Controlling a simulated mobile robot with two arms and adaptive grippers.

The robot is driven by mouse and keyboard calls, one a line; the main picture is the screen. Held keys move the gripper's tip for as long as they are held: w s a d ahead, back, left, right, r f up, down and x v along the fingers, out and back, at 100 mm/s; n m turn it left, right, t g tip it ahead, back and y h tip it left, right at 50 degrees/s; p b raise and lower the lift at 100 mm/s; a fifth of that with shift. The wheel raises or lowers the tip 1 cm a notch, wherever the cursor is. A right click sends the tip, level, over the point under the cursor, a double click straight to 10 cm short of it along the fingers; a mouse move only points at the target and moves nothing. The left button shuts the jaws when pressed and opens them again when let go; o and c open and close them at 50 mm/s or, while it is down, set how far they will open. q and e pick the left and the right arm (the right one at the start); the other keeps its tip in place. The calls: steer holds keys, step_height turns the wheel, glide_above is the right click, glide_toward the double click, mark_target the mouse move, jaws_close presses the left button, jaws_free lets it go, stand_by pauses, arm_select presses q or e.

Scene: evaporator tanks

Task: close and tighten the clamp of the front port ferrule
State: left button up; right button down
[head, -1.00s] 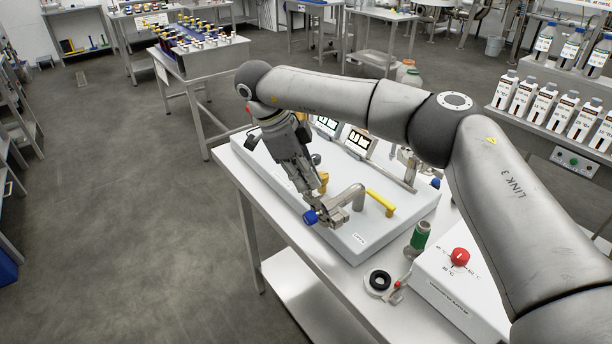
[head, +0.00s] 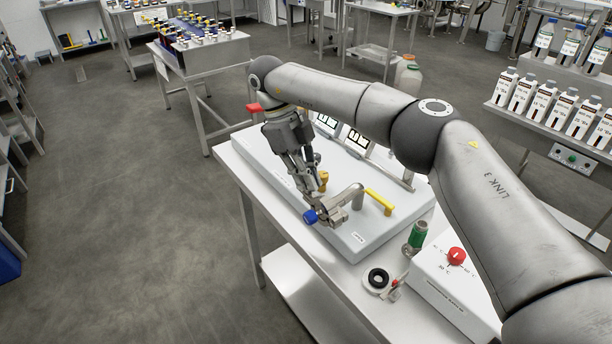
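The front port ferrule, a short metal pipe end with a blue cap (head: 310,217), is at the front of a pale panel on the table. A metal clamp (head: 334,213) sits at the ferrule, just behind the blue cap; whether its halves meet is too small to tell. A brass-coloured knob (head: 323,179) stands just above it. My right gripper (head: 316,190) points down with its fingertips close beside the knob and clamp. Whether the fingers touch or grip anything cannot be told. My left gripper is not in view.
A bent pipe (head: 357,196) and a yellow lever (head: 379,201) stand right of the clamp. A green-topped part (head: 417,235), a black ring (head: 378,279) and a white box with a red knob (head: 456,256) are nearer front right.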

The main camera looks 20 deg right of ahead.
steer(key=c, duration=2.1)
jaws_free()
steer(key=shift+s+f, duration=0.1)
steer(key=shift+f, duration=0.15)
steer(key=o, duration=0.4)
steer(key=shift+r, duration=0.1)
steer(key=shift+d, duration=0.1)
steer(key=shift+v, duration=3.75)
